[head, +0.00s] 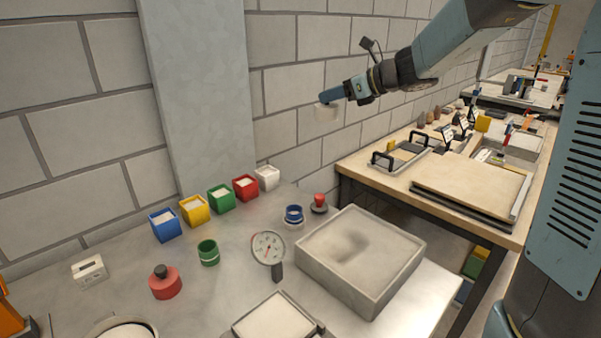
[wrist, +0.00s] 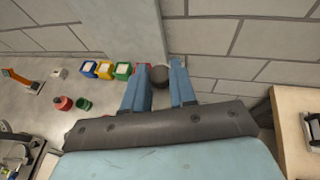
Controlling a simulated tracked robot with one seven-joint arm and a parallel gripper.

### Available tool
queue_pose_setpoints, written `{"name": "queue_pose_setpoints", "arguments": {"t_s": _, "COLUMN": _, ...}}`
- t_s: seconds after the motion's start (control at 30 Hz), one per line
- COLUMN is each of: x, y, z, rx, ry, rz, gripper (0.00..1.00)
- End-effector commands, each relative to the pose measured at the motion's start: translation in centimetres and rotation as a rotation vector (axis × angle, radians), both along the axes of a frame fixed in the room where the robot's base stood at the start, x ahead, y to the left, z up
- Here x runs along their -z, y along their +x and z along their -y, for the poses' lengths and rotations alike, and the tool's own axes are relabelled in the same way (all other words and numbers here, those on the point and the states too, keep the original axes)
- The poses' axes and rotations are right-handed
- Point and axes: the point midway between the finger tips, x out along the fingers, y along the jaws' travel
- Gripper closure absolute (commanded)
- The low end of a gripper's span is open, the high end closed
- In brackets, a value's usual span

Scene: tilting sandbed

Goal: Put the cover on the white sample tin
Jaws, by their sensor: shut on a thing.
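My gripper (head: 328,98) is raised high in front of the block wall, well above the bench. It is shut on a pale round thing (head: 326,111) that looks like the cover; it blends with the wall. In the wrist view a dark round knob (wrist: 160,76) shows between the blue fingers of my gripper (wrist: 159,82). I cannot make out a white sample tin for certain. A red tin (head: 165,286) with a dark knob on top, an open green tin (head: 208,254) and a blue tin with a white band (head: 293,216) stand on the bench.
Blue, yellow, green, red and white bins (head: 267,178) line the wall. A wooden table (head: 358,170) stands at the right. Bench around the tins is mostly clear.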

Motion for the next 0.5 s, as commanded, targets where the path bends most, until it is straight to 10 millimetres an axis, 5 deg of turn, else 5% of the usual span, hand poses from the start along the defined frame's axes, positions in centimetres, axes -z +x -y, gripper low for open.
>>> {"name": "queue_pose_setpoints", "arguments": {"t_s": 0.3, "x": 10.6, "y": -5.4, "z": -4.8, "rx": -0.302, "ry": -0.024, "rz": -0.016, "gripper": 1.0}}
{"name": "queue_pose_setpoints", "arguments": {"t_s": 0.5, "x": 15.1, "y": -9.2, "z": -6.8, "rx": -0.456, "ry": -0.003, "rz": -0.008, "gripper": 1.0}}
